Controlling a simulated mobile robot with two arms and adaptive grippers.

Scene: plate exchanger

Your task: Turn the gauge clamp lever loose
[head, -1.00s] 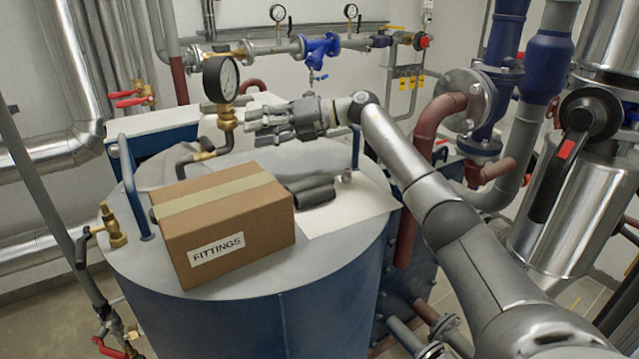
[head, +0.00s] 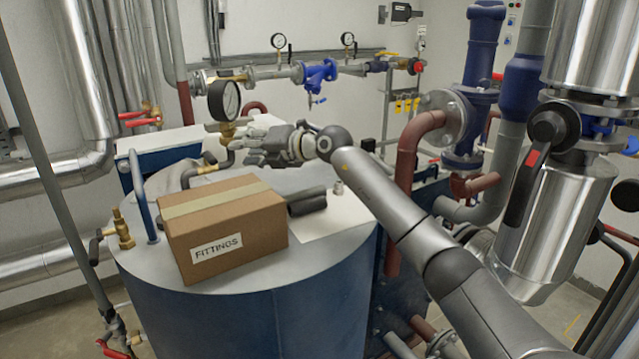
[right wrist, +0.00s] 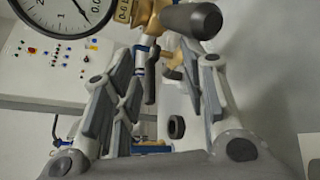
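The round white gauge (head: 223,100) stands on a brass fitting (head: 226,131) at the back left of the blue tank, and its dial (right wrist: 62,12) is cut off at the top left of the right wrist view. A dark grey round-ended lever (right wrist: 190,20) sticks out beside the brass parts at the top of that view. My right gripper (head: 238,146) is just right of the brass fitting. Its two fingers (right wrist: 168,75) are apart and empty, with the lever beyond their tips; I see no contact. My left gripper is in neither view.
A cardboard box labelled FITTINGS (head: 225,228) stands on the tank top (head: 218,283) in front of the gripper. Dark cylinders (head: 307,201) lie behind it. A blue hoop handle (head: 143,195) rises at the left. Pipes and a steel vessel (head: 555,215) stand at the right.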

